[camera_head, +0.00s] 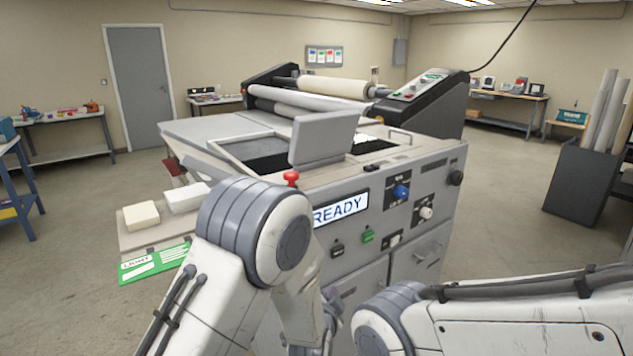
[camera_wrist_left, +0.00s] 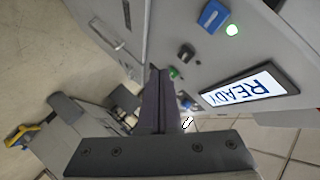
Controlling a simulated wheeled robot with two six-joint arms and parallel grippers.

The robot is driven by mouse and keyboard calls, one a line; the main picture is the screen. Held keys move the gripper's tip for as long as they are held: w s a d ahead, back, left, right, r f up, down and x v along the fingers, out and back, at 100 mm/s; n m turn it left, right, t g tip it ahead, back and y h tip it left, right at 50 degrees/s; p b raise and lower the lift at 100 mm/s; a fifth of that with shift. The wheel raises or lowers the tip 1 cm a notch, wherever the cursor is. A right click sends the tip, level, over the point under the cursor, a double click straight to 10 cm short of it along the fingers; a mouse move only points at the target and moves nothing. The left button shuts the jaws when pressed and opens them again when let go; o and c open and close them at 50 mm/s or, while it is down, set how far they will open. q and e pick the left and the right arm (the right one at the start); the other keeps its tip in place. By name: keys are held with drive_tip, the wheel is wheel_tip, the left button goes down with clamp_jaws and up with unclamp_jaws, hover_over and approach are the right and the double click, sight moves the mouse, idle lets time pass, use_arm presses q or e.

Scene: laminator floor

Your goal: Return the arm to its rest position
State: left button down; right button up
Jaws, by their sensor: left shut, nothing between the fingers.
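My left arm (camera_head: 255,235) rises from the lower left of the head view and bends down in front of the laminator (camera_head: 425,190). My left gripper (camera_head: 331,302) hangs low before the machine's front panel, partly hidden by the arm. In the left wrist view its two dark fingers (camera_wrist_left: 158,92) are pressed together with nothing between them. The lit READY display (camera_head: 340,207) shows beside the arm and also in the left wrist view (camera_wrist_left: 250,87). My right arm (camera_head: 500,320) lies across the lower right; its gripper is out of view.
The panel carries a blue knob (camera_head: 401,191), a white knob (camera_head: 426,213) and a green button (camera_head: 368,237). A red knob (camera_head: 291,177) stands on the top edge. Pale blocks (camera_head: 141,215) and a green card (camera_head: 155,264) lie left. Open floor (camera_head: 500,210) extends right.

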use_arm(q)
drive_tip(key=s+r+n+g, duration=0.25)
drive_tip(key=s+g, duration=0.25)
drive_tip(key=s, duration=0.7)
drive_tip(key=s+r+n+g, duration=0.1)
drive_tip(key=s+r+g, duration=0.35)
drive_tip(key=s, duration=0.65)
drive_tip(key=s+a+r+n+g+y, duration=0.1)
drive_tip(key=s+a+r+g+y, duration=0.1)
drive_tip(key=s+a, duration=0.6)
drive_tip(key=s+g, duration=0.1)
drive_tip(key=s, duration=0.2)
drive_tip(key=shift+s, duration=0.4)
